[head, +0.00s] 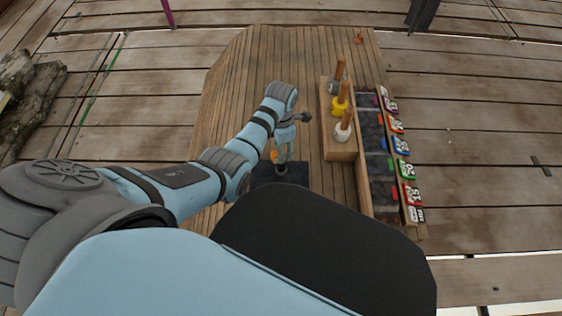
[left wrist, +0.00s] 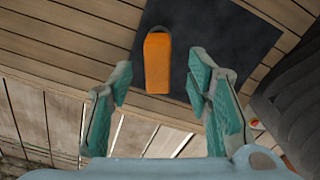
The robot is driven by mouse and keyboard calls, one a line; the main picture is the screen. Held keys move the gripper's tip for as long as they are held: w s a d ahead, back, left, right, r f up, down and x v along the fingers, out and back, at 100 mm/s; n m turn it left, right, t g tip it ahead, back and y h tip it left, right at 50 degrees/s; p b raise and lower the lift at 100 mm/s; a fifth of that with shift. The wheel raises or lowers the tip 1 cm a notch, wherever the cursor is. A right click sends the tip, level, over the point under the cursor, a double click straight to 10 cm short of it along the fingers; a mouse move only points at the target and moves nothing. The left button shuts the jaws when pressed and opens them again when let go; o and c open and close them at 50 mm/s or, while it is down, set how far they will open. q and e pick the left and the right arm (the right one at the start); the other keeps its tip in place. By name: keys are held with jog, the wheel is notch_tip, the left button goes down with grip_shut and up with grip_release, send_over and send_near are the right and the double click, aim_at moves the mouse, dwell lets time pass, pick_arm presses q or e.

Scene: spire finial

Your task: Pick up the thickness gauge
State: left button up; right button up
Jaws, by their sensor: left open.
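The thickness gauge (left wrist: 157,68) looks like an orange block with a dark rounded end in the left wrist view. In the head view only a bit of orange (head: 274,155) shows beside my left gripper (head: 281,167). In the left wrist view my left gripper (left wrist: 160,82) is open, with one finger on each side of the gauge and visible gaps. Nothing is held. I cannot tell the height of the fingers above it. My right gripper is not in view.
Right of the mat stands a wooden rack (head: 341,151) with wooden-handled tools in grey, yellow and white. Beyond it is a dark tray (head: 377,150) edged by a strip of coloured number tags (head: 402,146). The tabletop (head: 235,85) behind my left arm is clear.

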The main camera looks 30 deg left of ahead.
pick_arm(q)
notch_tip(320, 180, down, 4)
jog(key=shift+a+r+b, duration=0.1)
jog(key=shift+r+b, duration=0.1)
jog(key=shift+b, duration=0.5)
jog(key=shift+r, duration=0.15)
grip_shut()
jog(key=shift+r, duration=0.1)
